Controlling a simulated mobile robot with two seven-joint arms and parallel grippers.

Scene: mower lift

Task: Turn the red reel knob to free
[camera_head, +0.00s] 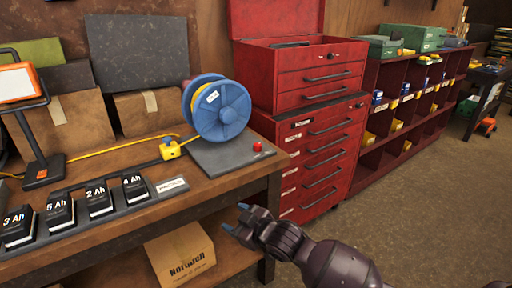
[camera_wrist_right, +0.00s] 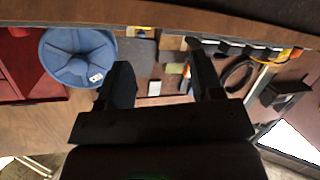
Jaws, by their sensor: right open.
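The red reel knob (camera_head: 257,147) is a small red button-like piece on the grey base plate (camera_head: 228,156) of the cable reel. The blue reel (camera_head: 222,108) with yellow cable stands upright on that plate, on the wooden bench. My right gripper (camera_head: 235,218) is open and empty, in front of the bench's front edge and apart from the knob. In the right wrist view its two dark fingers (camera_wrist_right: 160,60) are spread, with the blue reel (camera_wrist_right: 78,60) to their left. I cannot make out the knob there. My left gripper is not in view.
Several batteries (camera_head: 98,200) sit in a row at the bench's front left. A yellow connector (camera_head: 170,149) and a work lamp (camera_head: 20,90) stand behind them. A red tool cabinet (camera_head: 318,155) stands right of the bench. A cardboard box (camera_head: 180,255) is on the lower shelf.

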